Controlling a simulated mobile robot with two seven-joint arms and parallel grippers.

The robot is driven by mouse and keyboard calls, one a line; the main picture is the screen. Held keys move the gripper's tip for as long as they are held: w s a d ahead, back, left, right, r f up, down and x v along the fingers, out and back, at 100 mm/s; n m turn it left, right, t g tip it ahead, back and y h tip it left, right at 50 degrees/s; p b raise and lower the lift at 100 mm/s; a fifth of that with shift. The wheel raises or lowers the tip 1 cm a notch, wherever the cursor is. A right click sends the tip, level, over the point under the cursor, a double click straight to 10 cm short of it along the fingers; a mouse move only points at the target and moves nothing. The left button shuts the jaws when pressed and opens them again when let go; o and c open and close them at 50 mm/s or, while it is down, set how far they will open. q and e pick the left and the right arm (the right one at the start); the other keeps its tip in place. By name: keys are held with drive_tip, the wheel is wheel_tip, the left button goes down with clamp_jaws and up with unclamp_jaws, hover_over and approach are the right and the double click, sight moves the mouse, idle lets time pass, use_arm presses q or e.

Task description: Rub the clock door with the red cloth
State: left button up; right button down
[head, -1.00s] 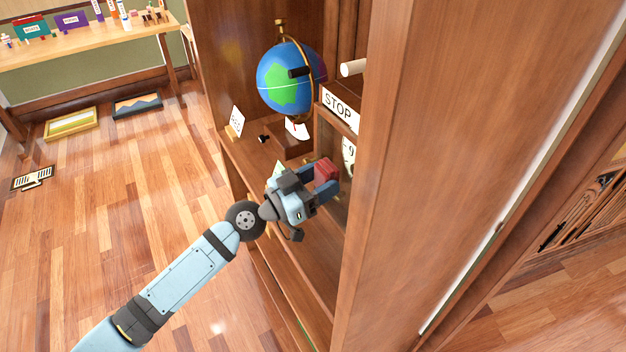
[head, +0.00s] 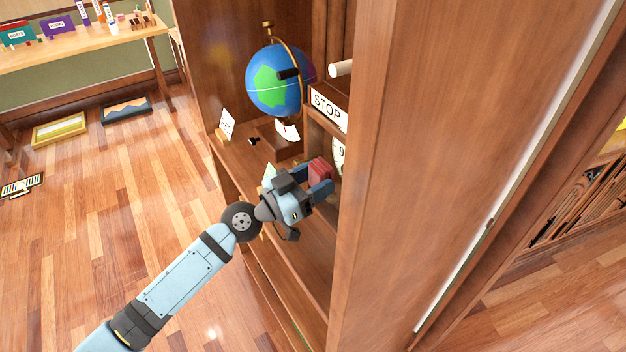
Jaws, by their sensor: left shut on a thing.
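My left gripper (head: 316,178) is shut on the red cloth (head: 319,172), a folded dark red bundle between its blue fingers. It reaches into the wooden shelf unit from the left. The clock (head: 339,155) shows only as a narrow strip of pale dial with a digit, in a wooden case under the STOP sign (head: 328,108). The cloth is right in front of the lower part of the clock; I cannot tell whether it touches the door. The cabinet's side panel hides most of the clock door. My right gripper is not in view.
A globe (head: 272,82) stands on the shelf left of the clock, with a small white card (head: 227,123) near the shelf edge. The tall wooden side panel (head: 430,150) blocks the right side. The floor at left is open, with two framed pictures lying at the back.

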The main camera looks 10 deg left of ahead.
use_arm(q)
drive_tip(key=shift+w+d, duration=0.4)
drive_tip(key=shift+s+d+p, duration=1.3)
drive_tip(key=shift+s+d, duration=1.2)
drive_tip(key=shift+w+a+b, duration=2.45)
drive_tip(key=shift+w+b, duration=0.05)
drive_tip(key=shift+a+r, duration=0.1)
drive_tip(key=shift+r, duration=0.2)
drive_tip(key=shift+s+d+r+p, duration=0.15)
drive_tip(key=shift+s+d+p, duration=0.4)
drive_tip(key=shift+p, duration=0.35)
drive_tip(key=shift+s+d+p, duration=0.6)
drive_tip(key=shift+s+d, duration=0.1)
drive_tip(key=shift+d, duration=0.1)
